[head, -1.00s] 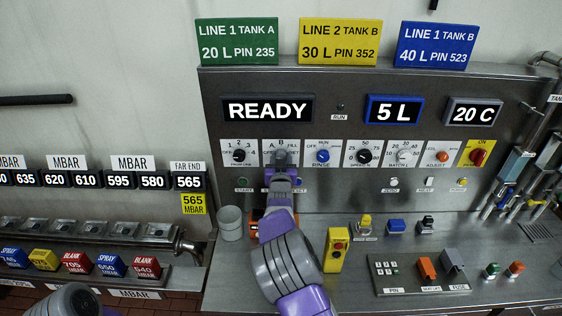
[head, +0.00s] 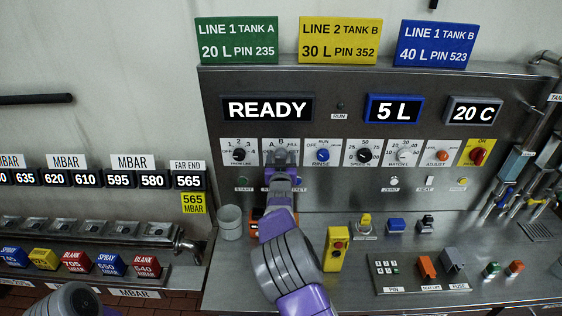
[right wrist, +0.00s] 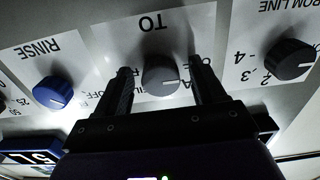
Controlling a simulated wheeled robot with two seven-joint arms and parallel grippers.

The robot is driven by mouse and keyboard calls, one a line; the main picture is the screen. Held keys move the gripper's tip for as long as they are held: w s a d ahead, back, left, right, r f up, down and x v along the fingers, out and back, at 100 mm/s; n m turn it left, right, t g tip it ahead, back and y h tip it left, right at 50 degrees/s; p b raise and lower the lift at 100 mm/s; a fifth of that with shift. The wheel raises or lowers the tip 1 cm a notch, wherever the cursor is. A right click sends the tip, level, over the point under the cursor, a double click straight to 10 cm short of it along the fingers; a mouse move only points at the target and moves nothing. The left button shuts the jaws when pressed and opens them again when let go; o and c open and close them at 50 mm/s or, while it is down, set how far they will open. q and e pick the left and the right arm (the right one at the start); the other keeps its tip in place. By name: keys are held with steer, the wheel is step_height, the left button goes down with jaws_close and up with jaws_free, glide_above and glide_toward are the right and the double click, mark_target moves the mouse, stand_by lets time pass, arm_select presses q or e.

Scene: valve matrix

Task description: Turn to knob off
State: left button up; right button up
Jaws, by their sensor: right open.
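The grey TO knob (right wrist: 160,75) shows in the right wrist view, where the panel appears upside down. It stands on a white plate marked TO, with partly covered labels around it. A white pointer line on the knob faces right in that view. My right gripper (right wrist: 163,88) is open, with one finger on each side of the knob. Gaps show between the fingers and the knob, so it does not look gripped. In the head view my right gripper (head: 281,158) covers the knob and part of its plate. My left gripper is not in view.
The blue RINSE knob (head: 323,155) and the black FROM LINE knob (head: 239,155) sit close on either side. Small buttons line the panel below. A yellow control box (head: 337,248) and a grey cup (head: 230,222) stand on the steel bench near my right arm.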

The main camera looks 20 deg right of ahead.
steer(key=v, duration=0.7)
steer(key=shift+s+b, duration=0.3)
steer(key=shift+b, duration=0.05)
steer(key=shift+a+r, duration=0.1)
